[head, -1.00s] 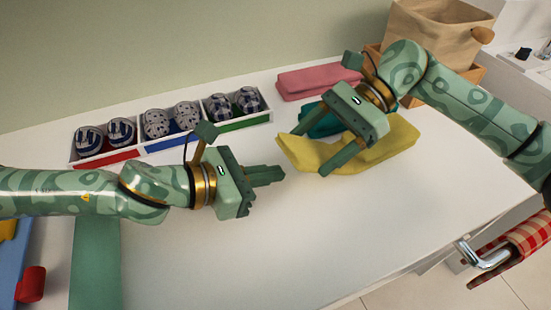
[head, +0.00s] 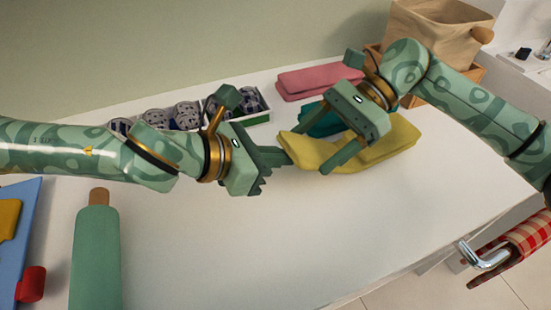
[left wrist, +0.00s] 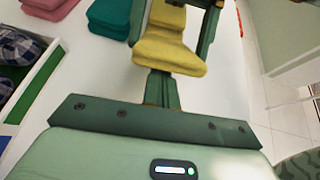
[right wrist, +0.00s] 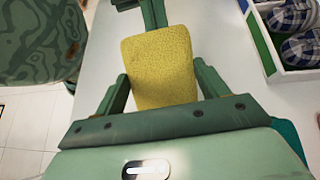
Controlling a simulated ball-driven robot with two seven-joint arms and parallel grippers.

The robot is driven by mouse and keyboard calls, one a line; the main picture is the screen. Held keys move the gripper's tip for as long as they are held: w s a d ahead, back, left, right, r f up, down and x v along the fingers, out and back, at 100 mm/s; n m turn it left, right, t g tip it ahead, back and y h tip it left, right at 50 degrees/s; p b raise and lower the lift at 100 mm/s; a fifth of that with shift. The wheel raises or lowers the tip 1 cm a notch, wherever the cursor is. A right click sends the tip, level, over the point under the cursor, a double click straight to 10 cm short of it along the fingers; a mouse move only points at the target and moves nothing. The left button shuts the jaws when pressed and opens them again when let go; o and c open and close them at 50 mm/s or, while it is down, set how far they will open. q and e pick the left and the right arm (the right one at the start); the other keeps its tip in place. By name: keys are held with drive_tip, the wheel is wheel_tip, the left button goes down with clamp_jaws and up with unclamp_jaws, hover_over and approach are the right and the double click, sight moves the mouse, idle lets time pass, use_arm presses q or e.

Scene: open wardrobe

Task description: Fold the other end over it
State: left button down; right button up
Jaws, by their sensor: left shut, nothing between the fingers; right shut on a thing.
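The yellow cloth (head: 385,148) lies on the white top, with its near-left end lifted into a thick bent flap. My right gripper (head: 322,143) is shut on the cloth, with one finger on each side of its width. In the right wrist view the cloth (right wrist: 160,68) fills the space between the fingers. My left gripper (head: 287,157) is shut and empty, its tips at the left end of the cloth. In the left wrist view its fingertips (left wrist: 160,88) are just under or against the cloth's end (left wrist: 170,52); I cannot tell whether they touch.
A teal folded cloth (head: 314,118) and a pink one (head: 315,80) lie behind. A tray with shoes (head: 258,117) stands at the back, partly hidden by my left arm.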

drive_tip(key=shift+s+a+f, duration=0.2)
drive_tip(key=shift+f, duration=0.05)
